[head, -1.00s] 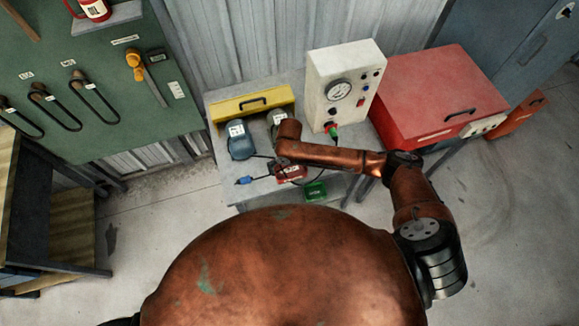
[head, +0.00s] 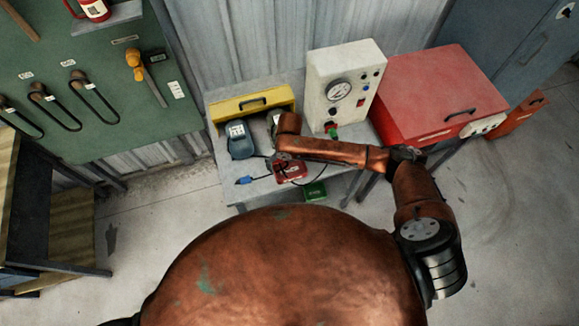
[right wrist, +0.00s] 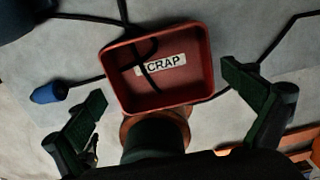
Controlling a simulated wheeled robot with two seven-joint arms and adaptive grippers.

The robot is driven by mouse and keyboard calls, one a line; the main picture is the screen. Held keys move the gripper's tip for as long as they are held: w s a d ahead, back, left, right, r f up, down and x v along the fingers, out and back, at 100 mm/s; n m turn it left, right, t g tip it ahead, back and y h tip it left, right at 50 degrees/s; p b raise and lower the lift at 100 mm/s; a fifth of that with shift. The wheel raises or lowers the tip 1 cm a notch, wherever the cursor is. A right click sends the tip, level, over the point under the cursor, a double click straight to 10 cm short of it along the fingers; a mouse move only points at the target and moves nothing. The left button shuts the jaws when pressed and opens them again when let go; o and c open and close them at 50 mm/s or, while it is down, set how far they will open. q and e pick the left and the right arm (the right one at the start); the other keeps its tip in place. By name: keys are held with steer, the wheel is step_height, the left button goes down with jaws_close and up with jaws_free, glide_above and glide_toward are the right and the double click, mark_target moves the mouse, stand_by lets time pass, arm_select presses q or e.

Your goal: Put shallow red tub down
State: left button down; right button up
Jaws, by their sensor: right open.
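The shallow red tub (head: 291,172) sits on the grey bench top, with a white SCRAP label inside it. In the right wrist view the tub (right wrist: 113,75) lies flat, with a black strand running across its inside. My right gripper (head: 283,158) is over the tub and partly hidden by its own arm in the head view. In the right wrist view my right gripper (right wrist: 163,83) is open. Its fingers are spread to the left and right of the tub, with visible gaps to its sides. My left gripper is not in view.
The bench (head: 238,190) also holds a blue device (head: 240,140), a yellow box (head: 254,102), a white gauge panel (head: 345,75) and a blue connector (head: 244,181). A black cable runs beside the tub. A green tub (head: 314,191) is at the front edge; a red cabinet (head: 430,90) stands right.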

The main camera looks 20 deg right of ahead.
mark_target(289, 171)
step_height(289, 171, up, 9)
stand_by(0.3)
stand_by(0.5)
